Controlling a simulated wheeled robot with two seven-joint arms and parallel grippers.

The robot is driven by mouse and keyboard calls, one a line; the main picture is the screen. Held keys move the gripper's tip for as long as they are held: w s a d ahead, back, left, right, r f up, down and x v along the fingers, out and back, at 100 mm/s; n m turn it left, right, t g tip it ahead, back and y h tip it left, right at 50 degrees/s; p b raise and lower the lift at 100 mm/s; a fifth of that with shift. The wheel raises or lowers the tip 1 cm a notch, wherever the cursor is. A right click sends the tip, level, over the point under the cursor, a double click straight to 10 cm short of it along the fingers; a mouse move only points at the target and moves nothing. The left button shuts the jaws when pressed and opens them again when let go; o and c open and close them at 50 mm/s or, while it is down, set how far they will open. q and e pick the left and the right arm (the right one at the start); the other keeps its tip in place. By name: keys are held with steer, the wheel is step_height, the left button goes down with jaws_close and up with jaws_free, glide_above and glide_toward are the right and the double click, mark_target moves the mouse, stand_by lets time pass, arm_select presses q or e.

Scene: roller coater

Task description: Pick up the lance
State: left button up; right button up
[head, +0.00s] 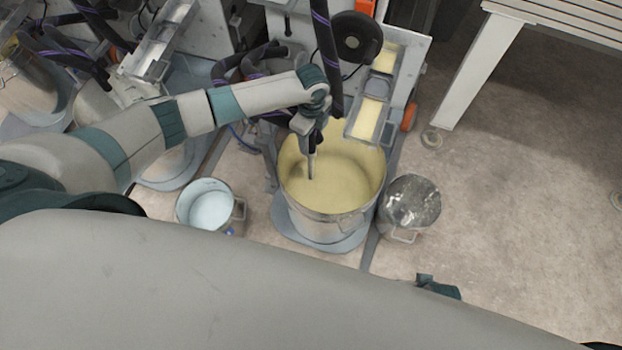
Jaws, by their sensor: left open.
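My left arm reaches in from the left, and my left gripper (314,140) points down over the large metal bucket (327,222) of pale yellow liquid. The gripper is open. A thin grey rod, which looks like the lance (311,168), shows just below the gripper and stands nearly upright at the left inside of the bucket. Its lower end is over or in the liquid; I cannot tell which. Its upper part is hidden by the gripper, so I cannot tell whether they touch. My right gripper is not in view.
A black hose (325,50) hangs close beside the gripper. The coater machine (415,60) stands behind the bucket. A small pail of pale blue liquid (209,208) is left, and a stained dark pail (412,203) is right. A white table (482,65) stands at upper right.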

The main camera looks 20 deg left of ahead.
arm_select(q)
steer(key=shift+f, duration=0.2)
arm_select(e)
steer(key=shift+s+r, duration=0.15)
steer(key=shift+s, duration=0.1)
